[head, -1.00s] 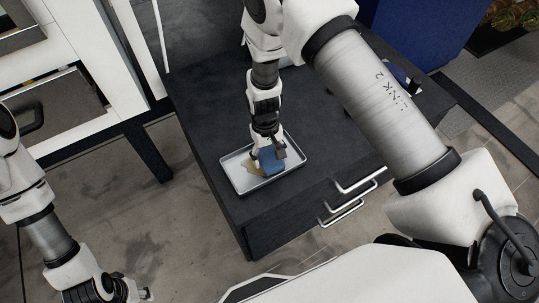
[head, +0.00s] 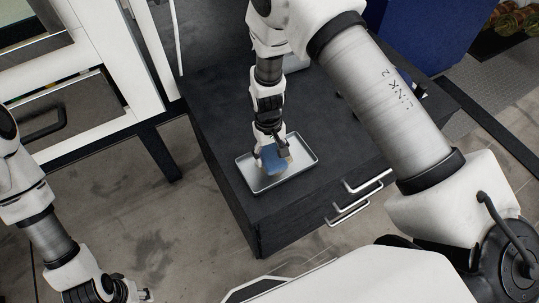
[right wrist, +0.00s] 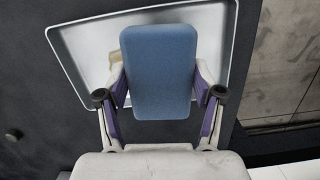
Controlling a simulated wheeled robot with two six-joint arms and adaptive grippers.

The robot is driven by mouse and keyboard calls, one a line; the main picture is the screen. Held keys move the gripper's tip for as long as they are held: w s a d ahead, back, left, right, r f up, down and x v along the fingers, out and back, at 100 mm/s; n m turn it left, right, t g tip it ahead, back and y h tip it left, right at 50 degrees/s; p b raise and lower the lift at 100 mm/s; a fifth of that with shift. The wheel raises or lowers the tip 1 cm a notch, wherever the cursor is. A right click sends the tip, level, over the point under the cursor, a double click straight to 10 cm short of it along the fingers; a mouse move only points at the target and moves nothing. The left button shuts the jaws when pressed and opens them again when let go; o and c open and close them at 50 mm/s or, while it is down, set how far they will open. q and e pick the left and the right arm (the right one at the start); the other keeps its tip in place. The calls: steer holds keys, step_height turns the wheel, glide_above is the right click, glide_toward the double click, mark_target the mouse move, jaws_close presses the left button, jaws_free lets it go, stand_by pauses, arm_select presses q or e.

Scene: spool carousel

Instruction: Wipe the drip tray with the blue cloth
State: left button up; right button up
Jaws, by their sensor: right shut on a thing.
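The drip tray (head: 303,167) is a shallow, light grey rectangular tray on the dark cabinet top in the head view. It also shows in the right wrist view (right wrist: 80,60). My right gripper (head: 272,158) is shut on the blue cloth (head: 275,168), a folded block held over the inside of the tray. In the right wrist view the cloth (right wrist: 159,70) sits between both fingers. I cannot tell whether it touches the tray floor. A small tan patch (right wrist: 116,57) shows beside the cloth. My left gripper (head: 132,294) is low at the left, away from the tray; its fingers are unclear.
The dark cabinet (head: 217,140) has bare top around the tray and metal drawer handles (head: 360,203) on its front. A white-framed unit (head: 105,75) stands at the left. A blue object (head: 405,77) is partly hidden behind my right arm.

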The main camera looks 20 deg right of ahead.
mark_target(272, 156)
steer(key=shift+r+p, duration=1.35)
steer(key=shift+r, duration=0.65)
